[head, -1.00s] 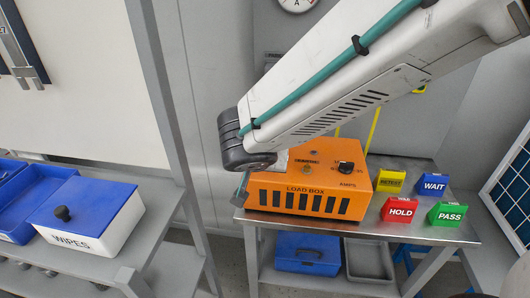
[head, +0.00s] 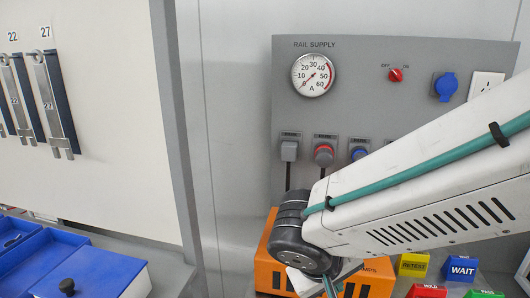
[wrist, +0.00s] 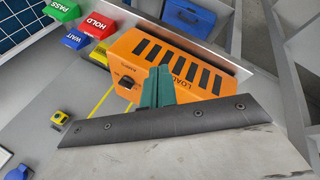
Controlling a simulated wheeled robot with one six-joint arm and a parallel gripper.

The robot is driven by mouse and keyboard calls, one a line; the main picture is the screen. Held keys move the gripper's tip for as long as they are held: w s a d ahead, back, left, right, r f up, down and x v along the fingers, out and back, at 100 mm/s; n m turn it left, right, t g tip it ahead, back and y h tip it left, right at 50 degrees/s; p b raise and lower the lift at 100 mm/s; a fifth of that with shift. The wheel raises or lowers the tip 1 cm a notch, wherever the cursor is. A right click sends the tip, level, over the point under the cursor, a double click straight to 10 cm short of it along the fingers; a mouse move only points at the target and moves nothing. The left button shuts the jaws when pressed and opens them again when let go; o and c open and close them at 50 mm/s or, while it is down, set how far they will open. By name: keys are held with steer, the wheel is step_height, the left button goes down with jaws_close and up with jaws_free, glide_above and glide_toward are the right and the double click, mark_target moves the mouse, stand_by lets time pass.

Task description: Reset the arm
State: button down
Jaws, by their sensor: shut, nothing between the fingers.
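My arm (head: 420,190) reaches in from the right in the head view, pale with a teal hose and a dark wrist joint. My gripper (wrist: 157,88) shows in the wrist view as teal fingers pressed together, with nothing between them. The fingers overlap the front of the orange load box (wrist: 135,55) in the picture; I cannot tell how far apart they are. In the head view the gripper (head: 331,284) is cut by the bottom edge, just below the joint. The arm hides much of the load box (head: 275,262).
A grey rail supply panel (head: 420,75) with a gauge (head: 313,75) and plugs stands behind. HOLD (wrist: 98,24), WAIT (wrist: 76,39) and PASS (wrist: 62,10) blocks sit beside the load box. Blue-lidded bins (head: 95,270) are at lower left; numbered gauges (head: 55,100) hang above.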

steer(key=s+d+r+m+g+y, duration=0.2)
steer(key=s+d+r+m+y, duration=0.1)
steer(key=s+d+r, duration=0.5)
steer(key=shift+s+d+r+m+g+y, duration=0.25)
steer(key=shift+s+d+y, duration=0.55)
steer(key=shift+s+d, duration=1.55)
steer(key=shift+w+d+f, duration=0.1)
steer(key=shift+w+d, duration=0.6)
steer(key=shift+w, duration=0.05)
